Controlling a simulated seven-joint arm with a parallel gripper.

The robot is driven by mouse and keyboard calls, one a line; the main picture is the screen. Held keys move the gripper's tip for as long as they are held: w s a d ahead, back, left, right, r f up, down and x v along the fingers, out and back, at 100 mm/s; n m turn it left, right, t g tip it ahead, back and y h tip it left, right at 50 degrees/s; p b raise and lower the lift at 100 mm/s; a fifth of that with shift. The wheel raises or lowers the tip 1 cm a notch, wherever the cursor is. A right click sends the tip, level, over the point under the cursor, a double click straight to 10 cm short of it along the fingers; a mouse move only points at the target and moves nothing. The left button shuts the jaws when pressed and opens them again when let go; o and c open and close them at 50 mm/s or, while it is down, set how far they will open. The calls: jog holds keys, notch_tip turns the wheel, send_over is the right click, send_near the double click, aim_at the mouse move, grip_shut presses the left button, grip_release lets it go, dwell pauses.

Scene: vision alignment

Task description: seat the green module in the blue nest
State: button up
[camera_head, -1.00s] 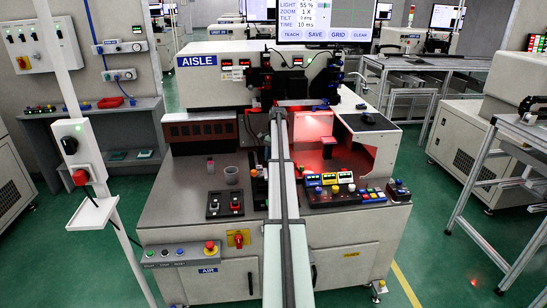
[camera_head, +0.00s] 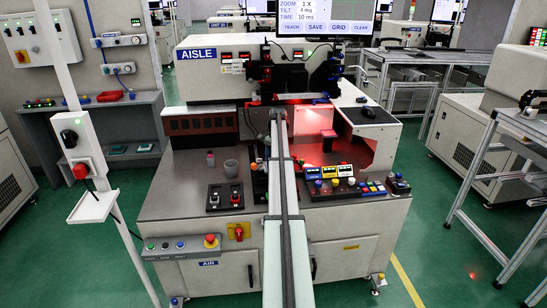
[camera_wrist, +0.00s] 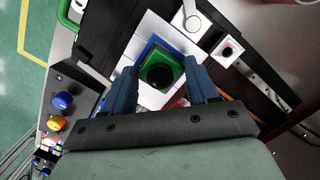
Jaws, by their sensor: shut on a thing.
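In the wrist view, the green module (camera_wrist: 160,57) is a square green piece with a dark round centre. My gripper (camera_wrist: 160,67) has its two blue fingers on either side of it and is shut on it. A blue edge of the nest (camera_wrist: 144,48) shows along the module's upper left side, inside white blocks. The fingers hide the module's sides, and I cannot tell whether it is fully down in the nest. In the head view my arm covers the gripper, module and nest.
A white square with a dark round spot (camera_wrist: 228,50) lies right of the nest in the wrist view. A red-lit housing (camera_head: 370,137) stands behind.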

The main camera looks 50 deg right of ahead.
jog(key=o, duration=1.1)
jog(key=shift+o, duration=0.2)
notch_tip(320, 180, up, 14)
jog(key=d, duration=0.2)
jog(key=shift+f, duration=0.2)
